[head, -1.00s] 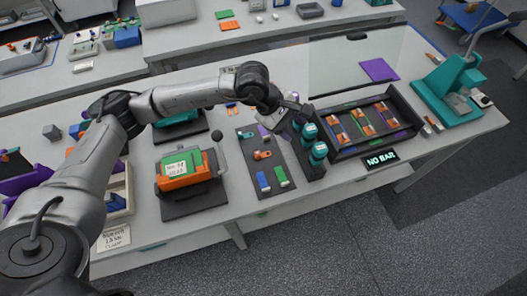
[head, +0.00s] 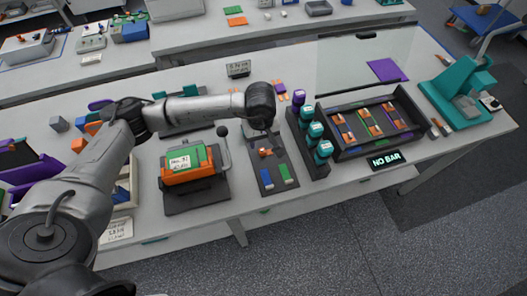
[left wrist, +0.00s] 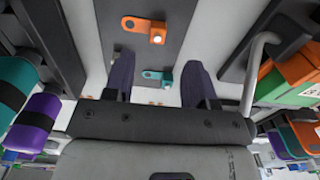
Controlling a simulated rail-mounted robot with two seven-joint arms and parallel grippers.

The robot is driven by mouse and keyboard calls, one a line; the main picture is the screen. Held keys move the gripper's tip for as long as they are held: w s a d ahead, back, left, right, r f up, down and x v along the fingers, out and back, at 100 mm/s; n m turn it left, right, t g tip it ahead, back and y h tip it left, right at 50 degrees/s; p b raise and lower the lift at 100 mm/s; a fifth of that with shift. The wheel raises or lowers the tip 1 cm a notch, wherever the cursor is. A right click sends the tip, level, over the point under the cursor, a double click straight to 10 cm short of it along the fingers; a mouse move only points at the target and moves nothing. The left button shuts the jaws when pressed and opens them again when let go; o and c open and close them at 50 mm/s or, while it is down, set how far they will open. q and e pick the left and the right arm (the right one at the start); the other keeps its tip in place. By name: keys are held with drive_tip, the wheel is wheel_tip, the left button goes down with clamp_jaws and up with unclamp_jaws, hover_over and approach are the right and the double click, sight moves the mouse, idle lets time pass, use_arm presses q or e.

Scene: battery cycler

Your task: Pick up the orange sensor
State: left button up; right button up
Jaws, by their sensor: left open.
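The orange sensor (head: 265,152) lies flat on a dark mat (head: 268,170) in the middle of the table. In the left wrist view the orange sensor (left wrist: 140,24) shows beyond the fingertips, with a round light part at its right end. A teal sensor (left wrist: 152,75) lies nearer, in the gap between the fingers as seen there. My left gripper (left wrist: 161,62) is open and empty, with dark purple fingers. In the head view my left gripper (head: 267,132) is just behind the orange sensor and partly hidden by my wrist. My right gripper is not in view.
Blue and green blocks (head: 285,173) lie on the mat's front part. A black tray (head: 345,152) lies farther right.

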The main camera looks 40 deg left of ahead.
sight(262, 151)
use_arm(q)
drive_tip(key=shift+w+f, duration=0.15)
drive_tip(key=shift+f, duration=3.2)
clamp_jaws()
